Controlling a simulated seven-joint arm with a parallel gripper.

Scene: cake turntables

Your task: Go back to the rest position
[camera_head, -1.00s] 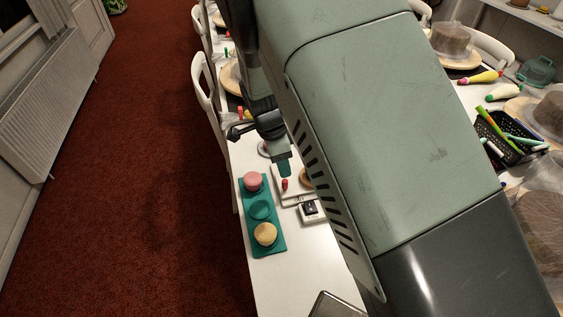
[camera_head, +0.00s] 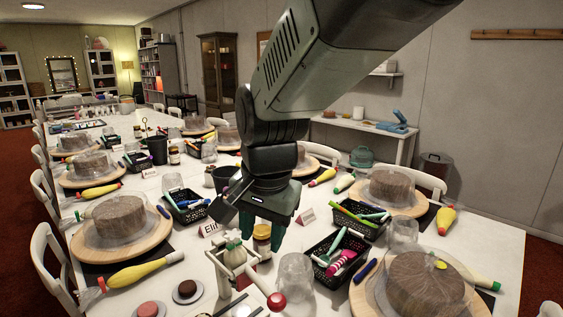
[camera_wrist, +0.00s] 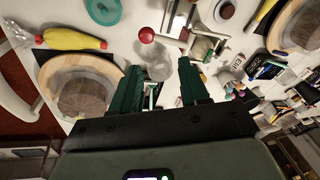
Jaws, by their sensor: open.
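My gripper (camera_head: 268,210) is in the middle of the head view, pointing down above the long white table. Its dark green fingers are apart with nothing held between them; the wrist view (camera_wrist: 160,88) also shows them spread. Below it stand a white frame (camera_head: 222,268) with a pale piping bag (camera_head: 233,252) and a jar with a yellow lid (camera_head: 262,240). In the wrist view the red ball (camera_wrist: 146,35) and a clear cup (camera_wrist: 152,63) lie beyond the fingers.
Covered brown cakes on wooden turntables (camera_head: 90,245) line both table sides. Black baskets of pens (camera_head: 327,262) and yellow piping bags (camera_head: 146,271) lie between them. White chairs (camera_head: 50,235) stand along the left. The space around the raised arm is clear.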

